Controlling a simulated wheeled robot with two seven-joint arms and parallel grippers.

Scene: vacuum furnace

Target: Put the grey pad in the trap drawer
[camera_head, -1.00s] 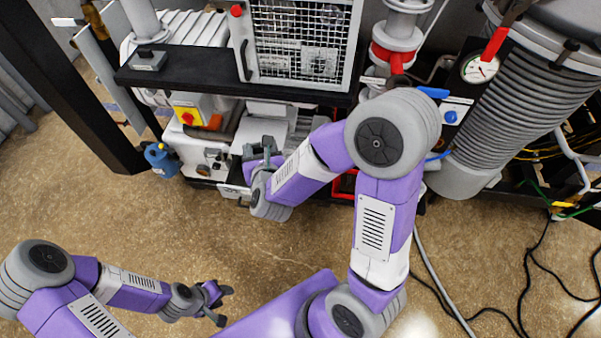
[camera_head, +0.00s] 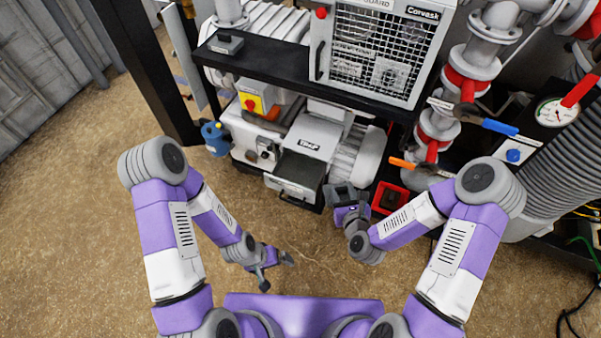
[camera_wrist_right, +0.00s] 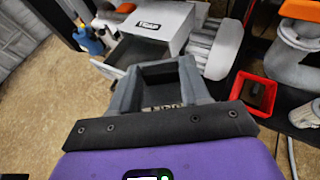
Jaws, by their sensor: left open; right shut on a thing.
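The trap box (camera_head: 308,136) is white with dark lettering, low on the machine. Its trap drawer (camera_head: 297,172) is pulled out, with a dark interior that looks empty; the drawer also shows in the right wrist view (camera_wrist_right: 132,52). My right gripper (camera_head: 348,203) is shut on the grey pad (camera_wrist_right: 166,75), which sits between the fingers in the right wrist view (camera_wrist_right: 160,92). It is held just right of the drawer, apart from it; the fingers hide part of the pad. My left gripper (camera_head: 275,272) is open and empty, low over the floor in front of the drawer.
A red open tray (camera_head: 390,197) lies right of my right gripper, near an orange-handled valve (camera_head: 403,163). A black shelf (camera_head: 300,72) overhangs the trap box. A blue fitting (camera_head: 215,138) stands left of the pump. The floor in front is clear.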

